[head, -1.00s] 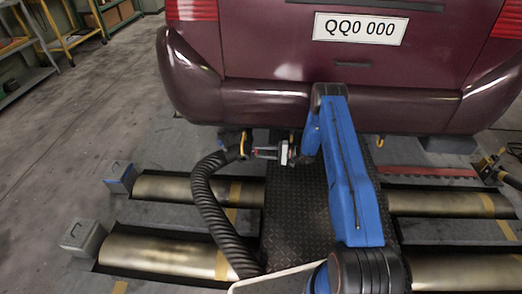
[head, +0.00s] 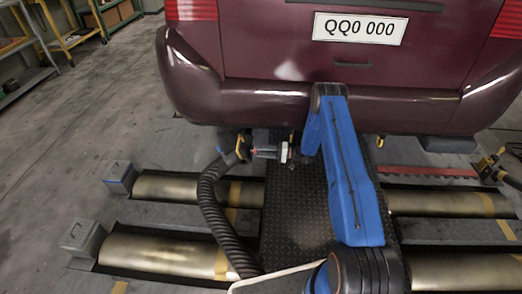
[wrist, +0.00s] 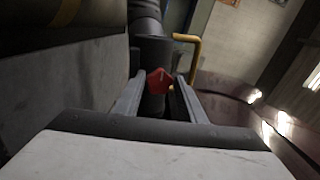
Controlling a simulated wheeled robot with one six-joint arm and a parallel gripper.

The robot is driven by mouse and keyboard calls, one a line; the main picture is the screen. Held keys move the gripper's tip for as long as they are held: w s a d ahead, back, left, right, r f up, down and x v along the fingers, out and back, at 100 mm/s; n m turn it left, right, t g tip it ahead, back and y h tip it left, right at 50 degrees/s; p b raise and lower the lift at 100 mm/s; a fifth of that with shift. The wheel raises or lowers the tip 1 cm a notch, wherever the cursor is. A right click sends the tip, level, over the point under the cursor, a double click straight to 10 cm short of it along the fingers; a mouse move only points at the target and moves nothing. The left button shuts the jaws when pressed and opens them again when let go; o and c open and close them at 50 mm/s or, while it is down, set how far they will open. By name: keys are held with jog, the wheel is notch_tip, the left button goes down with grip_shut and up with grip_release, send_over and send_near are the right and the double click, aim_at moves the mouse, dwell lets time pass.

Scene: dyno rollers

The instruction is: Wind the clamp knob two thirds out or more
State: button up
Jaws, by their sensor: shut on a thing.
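The red clamp knob (wrist: 159,81) sits between the two fingers of my gripper (wrist: 160,95) in the wrist view, against a dark cylindrical nozzle (wrist: 154,50). My gripper is shut on the knob. A yellow handle (wrist: 192,48) stands beside the nozzle. In the head view my gripper (head: 262,152) reaches left under the bumper to the nozzle end of a black ribbed hose (head: 212,200). The yellow handle (head: 240,143) shows there too. The knob is too small in the head view to read its turn, and the clamp's inner parts are hidden.
The maroon car's bumper (head: 270,103) hangs close above my gripper. Metal rollers (head: 160,255) and grey boxes (head: 84,238) lie to the left. A dark tread plate (head: 300,210) is below. Another hose fitting (head: 490,165) is at the far right. Open floor lies left.

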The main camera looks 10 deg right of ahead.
dwell(0.8)
jog(key=o, duration=1)
jog(key=shift+m, duration=0.3)
